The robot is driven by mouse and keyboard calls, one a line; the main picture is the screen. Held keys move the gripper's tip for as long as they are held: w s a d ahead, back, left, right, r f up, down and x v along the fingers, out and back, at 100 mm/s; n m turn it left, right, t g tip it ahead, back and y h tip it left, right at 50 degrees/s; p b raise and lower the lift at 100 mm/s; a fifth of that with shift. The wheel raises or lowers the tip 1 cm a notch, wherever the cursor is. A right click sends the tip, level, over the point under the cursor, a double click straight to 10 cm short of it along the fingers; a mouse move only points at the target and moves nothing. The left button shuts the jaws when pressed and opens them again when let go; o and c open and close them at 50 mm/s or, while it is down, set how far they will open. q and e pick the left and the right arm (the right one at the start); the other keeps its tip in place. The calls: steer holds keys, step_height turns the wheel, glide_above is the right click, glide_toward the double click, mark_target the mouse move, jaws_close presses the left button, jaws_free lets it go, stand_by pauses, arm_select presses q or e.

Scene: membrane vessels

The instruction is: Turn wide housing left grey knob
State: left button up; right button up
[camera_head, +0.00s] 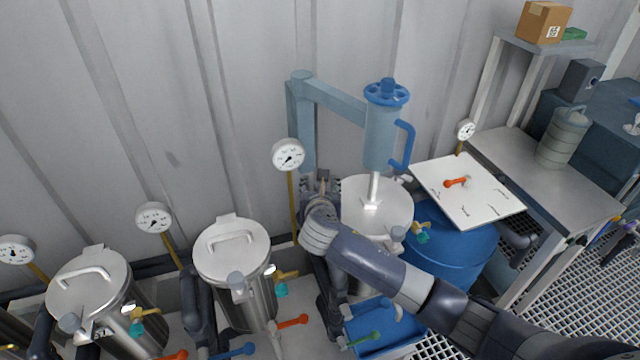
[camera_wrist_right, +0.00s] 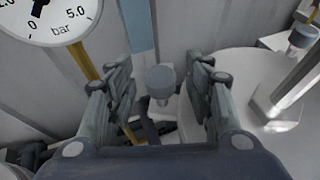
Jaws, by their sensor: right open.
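The wide housing (camera_head: 385,205) is a broad white-metal vessel at the centre, under a blue pillar-mounted unit; its pale lid (camera_wrist_right: 225,75) fills the right of the wrist view. Its left grey knob (camera_wrist_right: 160,82) is a short round cap, seen in the wrist view between my right gripper's fingers. My right gripper (camera_head: 320,187) is at the lid's left edge, fingers apart on either side of the knob. I cannot tell whether they touch it. In the head view the gripper hides this knob. Another grey knob (camera_head: 397,234) is on the housing's front right. My left gripper is out of view.
A round gauge (camera_head: 288,155) on a yellow stem stands close left of my right gripper, also large in the wrist view (camera_wrist_right: 50,18). The blue arm (camera_head: 335,100) rises behind. Narrower steel housings (camera_head: 232,250) stand left; a blue drum (camera_head: 460,240) stands right.

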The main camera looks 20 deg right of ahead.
steer(key=shift+x, duration=0.9)
steer(key=c, duration=1.1)
